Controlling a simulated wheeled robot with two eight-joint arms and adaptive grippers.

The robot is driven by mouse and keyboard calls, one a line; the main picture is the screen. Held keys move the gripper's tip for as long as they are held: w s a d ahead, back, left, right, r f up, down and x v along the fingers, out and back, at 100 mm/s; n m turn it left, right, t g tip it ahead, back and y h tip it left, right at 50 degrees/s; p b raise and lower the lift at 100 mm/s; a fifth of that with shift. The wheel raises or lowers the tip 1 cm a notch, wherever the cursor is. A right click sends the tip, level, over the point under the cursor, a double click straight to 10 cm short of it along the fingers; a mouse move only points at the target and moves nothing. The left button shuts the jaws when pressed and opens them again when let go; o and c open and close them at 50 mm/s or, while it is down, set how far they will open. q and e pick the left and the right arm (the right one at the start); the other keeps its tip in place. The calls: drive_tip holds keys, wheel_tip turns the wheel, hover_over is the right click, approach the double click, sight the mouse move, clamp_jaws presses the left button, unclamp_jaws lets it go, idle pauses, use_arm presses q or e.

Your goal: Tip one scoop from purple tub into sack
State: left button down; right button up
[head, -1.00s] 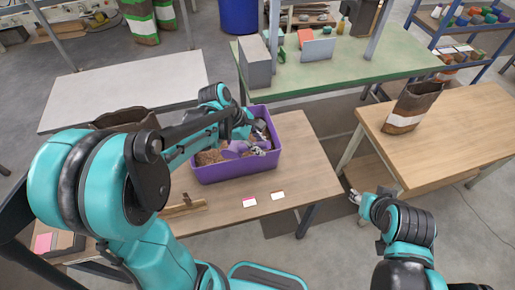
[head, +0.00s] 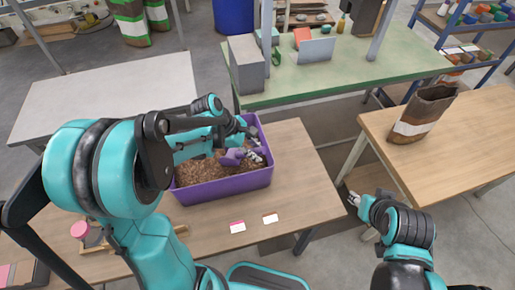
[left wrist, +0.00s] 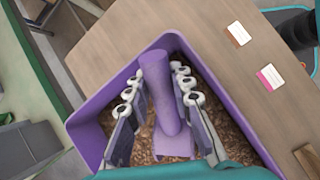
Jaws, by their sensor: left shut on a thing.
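The purple tub (head: 228,186) stands on the wooden table at centre and holds brown pellets (head: 200,172). My left gripper (head: 251,152) is over the tub's right end, shut on a purple scoop (head: 232,157). In the left wrist view the scoop's handle (left wrist: 158,88) stands between the fingers of my left gripper (left wrist: 160,100), with pellets below; whether the scoop carries any is unclear. An open brown sack with a white band (head: 422,115) stands on the right wooden table. My right gripper (head: 354,198) is low in front of that table, too small to read.
Two small cards (head: 237,226) (head: 270,218) lie on the table in front of the tub. A pink-topped thing (head: 80,230) is at lower left. A gap separates the centre table from the right table (head: 475,140). A green bench (head: 345,72) stands behind.

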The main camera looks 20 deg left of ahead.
sight(237, 152)
use_arm(q)
wheel_tip(237, 152, down, 3)
drive_tip(key=shift+a+r+b, duration=0.1)
drive_tip(key=shift+r+b, duration=0.1)
drive_tip(key=shift+b, duration=0.35)
drive_tip(key=shift+y, duration=0.5)
drive_tip(key=a, duration=0.4)
drive_tip(key=a+f, duration=0.1)
drive_tip(key=a, duration=0.1)
drive_tip(key=shift+a, duration=0.3)
drive_tip(key=d+r+p, duration=0.1)
drive_tip(key=r+p, duration=0.2)
drive_tip(key=d+r+y+p, duration=0.1)
drive_tip(key=r+p, duration=0.2)
drive_tip(key=r, duration=0.1)
drive_tip(key=d+r+y+p, duration=0.1)
drive_tip(key=r+p, duration=0.3)
drive_tip(key=shift+d+r+p, duration=0.25)
drive_tip(key=shift+r+p, duration=0.2)
drive_tip(key=shift+r, duration=0.1)
drive_tip(key=shift+y, duration=0.3)
use_arm(e)
wheel_tip(237, 152, up, 9)
drive_tip(key=shift+f, duration=0.15)
use_arm(q)
drive_tip(key=shift+s+f, duration=0.1)
drive_tip(key=shift+f, duration=0.05)
use_arm(e)
drive_tip(key=shift+s, duration=0.1)
